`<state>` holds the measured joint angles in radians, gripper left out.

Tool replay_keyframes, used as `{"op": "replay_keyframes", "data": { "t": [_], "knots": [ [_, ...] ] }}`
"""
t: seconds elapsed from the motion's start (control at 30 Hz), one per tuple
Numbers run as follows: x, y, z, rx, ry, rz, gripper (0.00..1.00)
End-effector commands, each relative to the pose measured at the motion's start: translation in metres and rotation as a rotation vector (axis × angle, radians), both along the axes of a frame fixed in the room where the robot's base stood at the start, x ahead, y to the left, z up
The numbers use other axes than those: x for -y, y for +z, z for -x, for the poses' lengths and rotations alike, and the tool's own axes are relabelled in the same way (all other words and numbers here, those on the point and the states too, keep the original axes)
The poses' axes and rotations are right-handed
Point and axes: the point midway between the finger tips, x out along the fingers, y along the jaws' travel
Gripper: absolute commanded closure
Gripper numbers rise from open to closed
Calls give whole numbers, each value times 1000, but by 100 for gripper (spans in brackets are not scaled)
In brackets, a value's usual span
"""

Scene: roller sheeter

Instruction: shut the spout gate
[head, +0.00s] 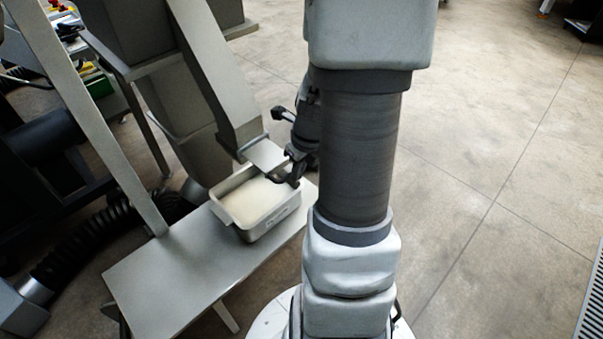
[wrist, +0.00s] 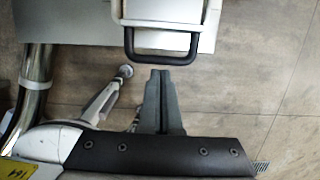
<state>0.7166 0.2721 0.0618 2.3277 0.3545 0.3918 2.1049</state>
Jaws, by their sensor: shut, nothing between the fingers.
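The spout (head: 222,85) slants down from the machine, with a pale flat gate plate (head: 265,155) at its lower end, above the bin. In the wrist view a black U-shaped handle (wrist: 160,56) juts from a pale part at the top; it looks like the gate's handle, though I cannot be sure. My gripper (wrist: 160,73) is shut and empty, its fingertips just short of the handle's crossbar in the picture. Whether they touch it is unclear. In the head view my gripper (head: 284,178) is beside the gate's outer end, partly hidden by my arm.
A slanted frame leg (head: 100,120) and a black corrugated hose (head: 90,240) are at left.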

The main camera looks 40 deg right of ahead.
Motion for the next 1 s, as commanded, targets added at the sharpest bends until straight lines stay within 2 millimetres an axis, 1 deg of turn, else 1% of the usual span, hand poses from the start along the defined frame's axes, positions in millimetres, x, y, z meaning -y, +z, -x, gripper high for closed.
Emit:
{"op": "replay_keyframes", "data": {
  "t": [0.17,0.27,0.37,0.6,0.7,0.8,1.0],
  "knots": [
    [0,0,0,0,0,0,100],
    [-1,2,-5,-1,1,-2,100],
    [-1,4,-18,-1,4,-2,100],
    [-5,5,-61,-1,4,-1,100],
    [-6,4,-74,0,3,0,100],
    [-6,2,-83,0,2,0,100],
    [-7,0,-87,3,0,2,100]
  ]
}}
